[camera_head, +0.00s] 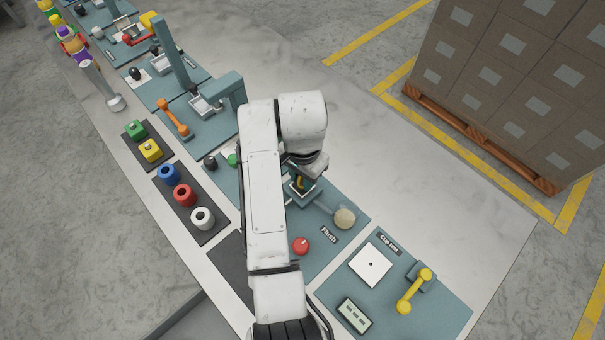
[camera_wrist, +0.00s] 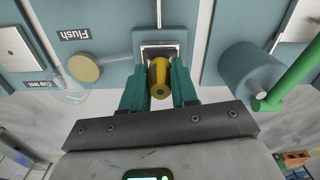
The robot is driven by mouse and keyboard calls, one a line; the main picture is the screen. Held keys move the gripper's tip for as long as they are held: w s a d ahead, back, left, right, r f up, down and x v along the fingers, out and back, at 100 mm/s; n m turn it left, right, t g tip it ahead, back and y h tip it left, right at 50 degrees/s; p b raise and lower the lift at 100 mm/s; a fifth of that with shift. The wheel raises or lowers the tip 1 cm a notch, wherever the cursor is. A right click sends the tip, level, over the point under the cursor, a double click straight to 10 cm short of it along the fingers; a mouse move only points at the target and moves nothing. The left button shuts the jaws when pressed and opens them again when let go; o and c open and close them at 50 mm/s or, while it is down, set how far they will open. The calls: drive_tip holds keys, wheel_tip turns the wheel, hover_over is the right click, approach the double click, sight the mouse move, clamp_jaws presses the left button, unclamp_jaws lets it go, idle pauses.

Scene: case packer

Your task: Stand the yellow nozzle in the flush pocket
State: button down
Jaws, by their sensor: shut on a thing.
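The yellow nozzle (camera_wrist: 160,79) is between the two teal fingers of my gripper (camera_wrist: 159,72) in the wrist view, and the fingers are shut on it. Its round end with a dark hole faces the camera. Its far end is at the grey-rimmed square flush pocket (camera_wrist: 160,45); I cannot tell how deep it sits in it. In the head view my gripper (camera_head: 302,187) is over the flush station, with a small bit of yellow showing between the fingers. My arm hides most of the pocket there.
On the flush panel are a cream round cup (camera_head: 344,217) on a clear tube and a red knob (camera_head: 301,245). A grey cylinder with a green part (camera_wrist: 250,70) stands right of the pocket in the wrist view. The cup test panel (camera_head: 371,266) has a yellow lever (camera_head: 414,290).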

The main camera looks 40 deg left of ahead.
drive_tip(key=shift+f, duration=0.3)
drive_tip(key=shift+f, duration=0.1)
drive_tip(key=c, duration=0.9)
unclamp_jaws()
drive_tip(key=shift+o, duration=0.2)
wheel_tip(320, 180, up, 11)
drive_tip(key=shift+f+p, duration=0.1)
drive_tip(key=shift+p, duration=0.55)
drive_tip(key=shift+r+p, duration=0.6)
drive_tip(key=shift+r, duration=0.15)
